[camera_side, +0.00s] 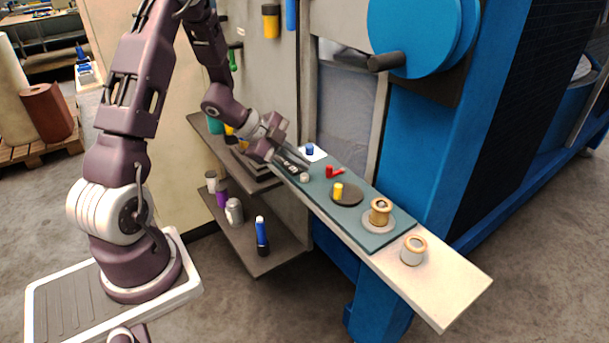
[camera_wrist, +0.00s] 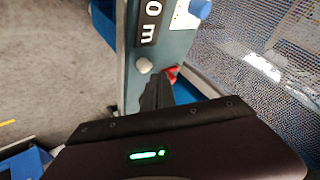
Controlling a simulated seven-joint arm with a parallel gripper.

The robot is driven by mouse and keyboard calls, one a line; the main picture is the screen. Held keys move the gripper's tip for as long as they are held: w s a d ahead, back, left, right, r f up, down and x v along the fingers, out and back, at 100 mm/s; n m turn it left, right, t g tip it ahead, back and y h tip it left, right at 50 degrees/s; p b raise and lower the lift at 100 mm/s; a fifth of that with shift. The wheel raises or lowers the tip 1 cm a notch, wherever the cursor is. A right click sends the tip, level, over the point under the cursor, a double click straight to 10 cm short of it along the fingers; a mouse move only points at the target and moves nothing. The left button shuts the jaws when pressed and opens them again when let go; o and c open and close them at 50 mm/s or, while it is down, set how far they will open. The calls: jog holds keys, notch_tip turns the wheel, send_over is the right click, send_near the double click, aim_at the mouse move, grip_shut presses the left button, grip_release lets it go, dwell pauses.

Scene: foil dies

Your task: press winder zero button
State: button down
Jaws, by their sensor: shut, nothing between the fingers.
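A small off-white round button (camera_side: 304,177) stands on the teal panel (camera_side: 312,193) near its far end. In the wrist view this button (camera_wrist: 144,66) sits just below a dark counter strip (camera_wrist: 149,22) showing "0 m". No label on the button itself is readable. My gripper (camera_side: 304,165) is shut and empty, reaching over the far end of the panel. In the wrist view its dark fingertips (camera_wrist: 158,79) appear just below and right of the button; I cannot tell whether they touch it.
A blue knob (camera_side: 310,149) on a white plate, a red lever (camera_side: 334,171), a yellow post (camera_side: 338,191) on a dark disc and a wooden spool (camera_side: 380,212) stand along the panel. A blue machine (camera_side: 430,140) rises behind. A lower shelf (camera_side: 270,262) holds several containers.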

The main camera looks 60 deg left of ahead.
jog(key=shift+r, duration=2.5)
notch_tip(320, 180, up, 6)
jog(key=w+n+t+y, duration=0.2)
jog(key=y, duration=0.1)
notch_tip(320, 180, up, 6)
jog(key=n+y, duration=0.3)
send_over(304, 173)
jog(key=s+d+r+n+y, duration=0.2)
jog(key=s+r+n, duration=0.1)
jog(key=s, duration=0.1)
jog(key=s+d+n+g+h, duration=0.2)
jog(key=s+d+n, duration=0.1)
jog(key=s+d, duration=0.4)
jog(key=s+d+f+n+g+h, duration=0.1)
jog(key=s+d+n+g+h, duration=0.1)
jog(key=s+d, duration=0.6)
jog(key=s, duration=0.6)
jog(key=shift+s+f+n+g, duration=0.3)
jog(key=shift+n+g, duration=0.1)
